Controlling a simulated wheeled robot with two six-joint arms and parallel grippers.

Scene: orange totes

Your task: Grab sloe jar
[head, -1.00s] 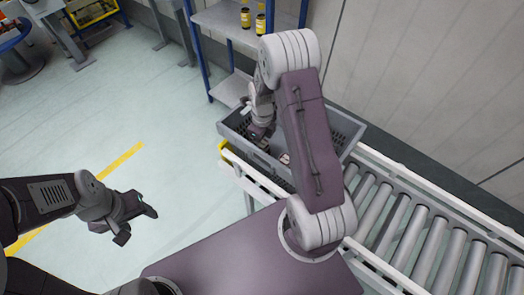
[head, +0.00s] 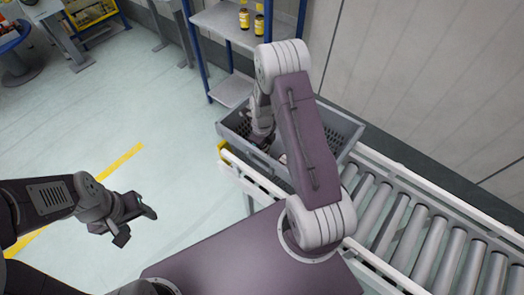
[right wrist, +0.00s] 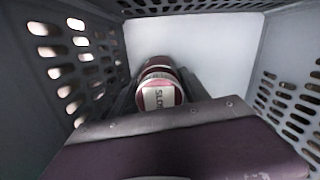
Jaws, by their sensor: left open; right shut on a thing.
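The sloe jar (right wrist: 160,93) is in the right wrist view, inside a grey crate (head: 343,124). Its round end faces the camera, with a dark red rim and a pale label reading "SLO". My right gripper (head: 260,138) reaches down into the crate in the head view, where my own arm partly covers it. In the right wrist view its fingers lie on both sides of the jar, shut on it. The jar's lower part is hidden by the gripper body. My left gripper (head: 137,222) is open and empty over the floor at the left.
The crate's perforated walls (right wrist: 65,60) stand close around the right gripper. The crate sits at the end of a roller conveyor (head: 420,225). Behind it is a shelf rack (head: 225,22) with two yellow-labelled bottles (head: 244,18).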

